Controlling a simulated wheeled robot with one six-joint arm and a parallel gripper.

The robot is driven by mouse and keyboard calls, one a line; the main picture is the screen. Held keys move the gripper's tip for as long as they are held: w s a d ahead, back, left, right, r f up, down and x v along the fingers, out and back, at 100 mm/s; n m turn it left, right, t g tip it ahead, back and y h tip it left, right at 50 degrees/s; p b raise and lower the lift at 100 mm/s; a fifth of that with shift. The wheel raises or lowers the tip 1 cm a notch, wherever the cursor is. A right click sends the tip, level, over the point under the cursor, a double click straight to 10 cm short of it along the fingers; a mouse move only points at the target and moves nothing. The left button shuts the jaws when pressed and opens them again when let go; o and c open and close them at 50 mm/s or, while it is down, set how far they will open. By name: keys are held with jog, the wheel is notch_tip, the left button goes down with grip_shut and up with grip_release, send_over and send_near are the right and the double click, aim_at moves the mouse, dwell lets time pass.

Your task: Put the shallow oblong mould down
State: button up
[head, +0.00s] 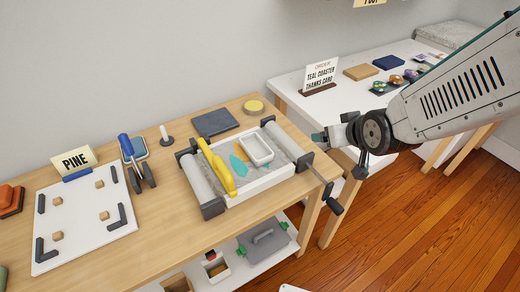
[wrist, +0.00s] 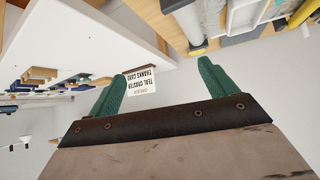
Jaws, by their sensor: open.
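A white shallow oblong mould (head: 255,149) sits inside the white tray (head: 263,185) with rollers on the wooden table, toward the tray's back right. My gripper (head: 322,138) is to the right of the tray, apart from the mould, past the table's right edge. In the wrist view my gripper (wrist: 160,85) shows two green fingers spread apart with nothing between them.
A yellow-handled tool (head: 220,170) lies across the tray, left of the mould. A crank (head: 334,199) juts out at the tray's right. A sign (head: 321,75) stands on the white table. A board (head: 85,217) with small blocks lies left.

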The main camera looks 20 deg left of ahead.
jog(key=a+f+n+y, duration=0.25)
jog(key=a+f, duration=0.25)
jog(key=a, duration=0.4)
jog(key=y, duration=0.3)
send_near(250, 144)
jog(key=shift+n+t, duration=0.35)
jog(key=shift+t, duration=0.25)
jog(key=x, duration=0.5)
jog(key=shift+s+a+f, duration=0.1)
jog(key=shift+a+f, duration=0.05)
jog(key=shift+f, duration=0.2)
jog(key=c, duration=1.2)
jog(key=shift+r, duration=0.15)
